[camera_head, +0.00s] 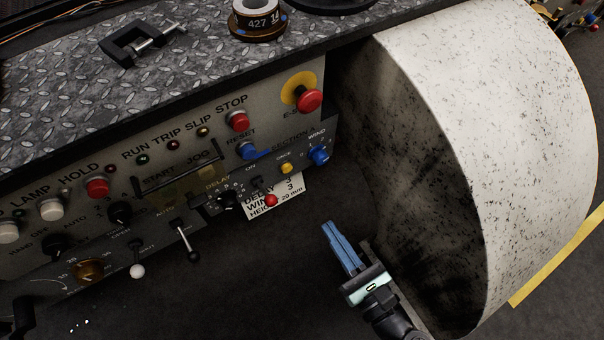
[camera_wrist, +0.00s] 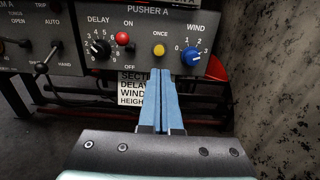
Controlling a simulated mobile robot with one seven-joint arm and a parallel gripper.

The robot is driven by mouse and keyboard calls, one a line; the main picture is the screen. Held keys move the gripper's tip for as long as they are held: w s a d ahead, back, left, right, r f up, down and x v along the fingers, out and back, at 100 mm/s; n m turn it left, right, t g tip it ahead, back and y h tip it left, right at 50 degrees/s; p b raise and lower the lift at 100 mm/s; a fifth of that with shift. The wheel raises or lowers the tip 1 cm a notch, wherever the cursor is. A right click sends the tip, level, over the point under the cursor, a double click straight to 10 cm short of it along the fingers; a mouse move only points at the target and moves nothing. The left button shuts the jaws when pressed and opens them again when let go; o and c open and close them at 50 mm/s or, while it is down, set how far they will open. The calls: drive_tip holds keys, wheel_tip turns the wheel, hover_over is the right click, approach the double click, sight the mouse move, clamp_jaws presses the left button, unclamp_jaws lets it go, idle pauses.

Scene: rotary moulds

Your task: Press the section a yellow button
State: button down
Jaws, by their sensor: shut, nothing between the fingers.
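The yellow button (camera_head: 286,168) sits on the lower grey panel below the "SECTION A" lettering, between a red-tipped switch and a blue knob. In the wrist view the yellow button (camera_wrist: 160,49) is under the word "ONCE" on a panel marked "PUSHER A". My gripper (camera_head: 328,226) has its blue fingers shut together with nothing between them, below and right of the button in the head view. In the wrist view my gripper's tips (camera_wrist: 161,74) appear just below the button. Whether they touch it cannot be told from that view; the head view shows them apart.
A blue WIND knob (camera_wrist: 190,55) is right of the button, and a red-tipped ON/OFF switch (camera_wrist: 122,38) and black DELAY knob (camera_wrist: 100,48) are left. A white card (camera_wrist: 130,88) hangs below. A large speckled drum (camera_head: 500,120) stands close on the right.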

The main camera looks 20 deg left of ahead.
sight(288, 167)
drive_tip(key=b+x, duration=0.3)
drive_tip(key=x, duration=1)
drive_tip(key=shift+w+a, duration=0.3)
drive_tip(key=shift+a, duration=0.1)
